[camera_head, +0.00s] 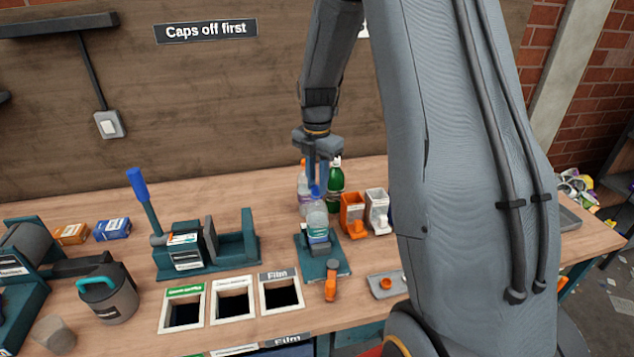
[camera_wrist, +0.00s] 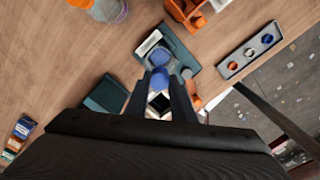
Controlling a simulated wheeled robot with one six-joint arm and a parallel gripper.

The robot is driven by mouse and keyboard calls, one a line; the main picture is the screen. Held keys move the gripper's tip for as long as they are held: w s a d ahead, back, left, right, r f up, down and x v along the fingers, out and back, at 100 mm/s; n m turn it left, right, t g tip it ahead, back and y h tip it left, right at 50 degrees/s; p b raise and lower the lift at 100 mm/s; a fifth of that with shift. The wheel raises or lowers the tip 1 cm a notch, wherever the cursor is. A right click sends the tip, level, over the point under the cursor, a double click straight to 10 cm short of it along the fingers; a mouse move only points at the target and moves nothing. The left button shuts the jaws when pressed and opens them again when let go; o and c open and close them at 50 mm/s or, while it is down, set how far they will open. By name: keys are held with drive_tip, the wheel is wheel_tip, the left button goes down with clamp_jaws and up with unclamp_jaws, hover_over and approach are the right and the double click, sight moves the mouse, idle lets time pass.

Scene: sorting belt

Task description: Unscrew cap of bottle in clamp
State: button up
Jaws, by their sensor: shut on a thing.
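A clear bottle (camera_head: 317,222) with a pale label stands upright in the teal clamp (camera_head: 338,268), which has an orange handle (camera_head: 331,281). My gripper (camera_head: 316,187) points down right above the bottle, shut on the blue cap (camera_head: 315,191). In the wrist view, the blue cap (camera_wrist: 160,78) sits between the dark fingers of my gripper (camera_wrist: 162,85), over the clamp (camera_wrist: 179,45). I cannot tell whether the cap still touches the bottle neck.
A green bottle (camera_head: 336,181) and another clear bottle stand just behind. Orange (camera_head: 353,216) and white (camera_head: 377,212) holders stand to the right. A grey tray (camera_wrist: 262,42) holds several caps. Framed openings (camera_head: 232,302) and a teal press with blue lever (camera_head: 139,188) lie left.

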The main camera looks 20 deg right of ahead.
sight(317, 188)
drive_tip(key=n, duration=0.2)
drive_tip(key=shift+n, duration=0.4)
drive_tip(key=shift+r, duration=0.7)
drive_tip(key=shift+r, duration=0.3)
clamp_jaws()
drive_tip(key=shift+r, duration=0.15)
drive_tip(key=shift+r, duration=2.35)
